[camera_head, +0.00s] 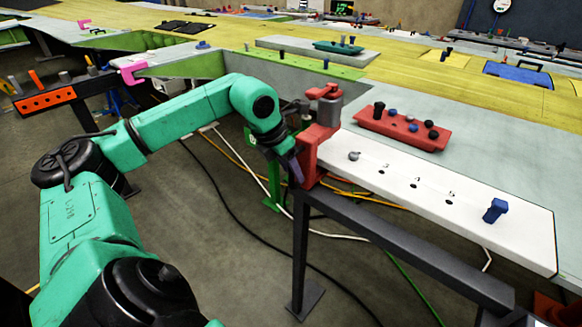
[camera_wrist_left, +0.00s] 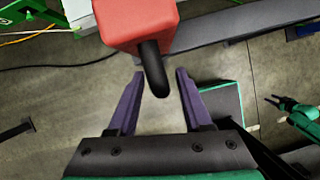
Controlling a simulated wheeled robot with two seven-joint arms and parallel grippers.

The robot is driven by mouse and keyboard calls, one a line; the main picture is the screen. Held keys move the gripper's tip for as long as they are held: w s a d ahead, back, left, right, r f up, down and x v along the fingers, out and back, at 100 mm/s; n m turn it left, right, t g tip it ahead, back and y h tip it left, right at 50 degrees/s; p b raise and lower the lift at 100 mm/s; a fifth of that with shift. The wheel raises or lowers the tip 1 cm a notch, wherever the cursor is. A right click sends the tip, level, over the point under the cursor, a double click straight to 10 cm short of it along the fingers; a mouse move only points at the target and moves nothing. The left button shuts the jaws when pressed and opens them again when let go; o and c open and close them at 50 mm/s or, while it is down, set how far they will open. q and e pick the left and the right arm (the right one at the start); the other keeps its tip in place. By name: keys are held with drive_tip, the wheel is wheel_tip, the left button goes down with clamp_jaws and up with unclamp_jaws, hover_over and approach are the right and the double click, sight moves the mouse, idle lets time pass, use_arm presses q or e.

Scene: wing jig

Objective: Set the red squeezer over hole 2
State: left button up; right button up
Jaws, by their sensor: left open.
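The red squeezer (camera_head: 318,137) stands upright at the left end of the white strip (camera_head: 520,235), its lower part over the front edge. Small dark holes run along the strip, with tiny marks that look like 3, 4 and 5. A grey pin (camera_head: 354,156) stands left of them, where hole 2 would be; no open hole shows there. My left gripper (camera_head: 297,170) is beside the squeezer's lower left side. In the left wrist view its purple fingers (camera_wrist_left: 157,90) are open on either side of the squeezer's black curved handle (camera_wrist_left: 153,70), with gaps both sides.
A blue clamp-like piece (camera_head: 495,210) stands near the strip's right end. A red tray with knobs (camera_head: 400,128) lies behind the strip. A dark rail (camera_head: 410,255) runs below its front. A teal arm with dark claws (camera_wrist_left: 285,103) shows in the left wrist view; whose is unclear.

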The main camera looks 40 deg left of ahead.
use_arm(q)
drive_tip(key=shift+d, duration=0.1)
clamp_jaws()
drive_tip(key=shift+r, duration=0.1)
idle(1.1)
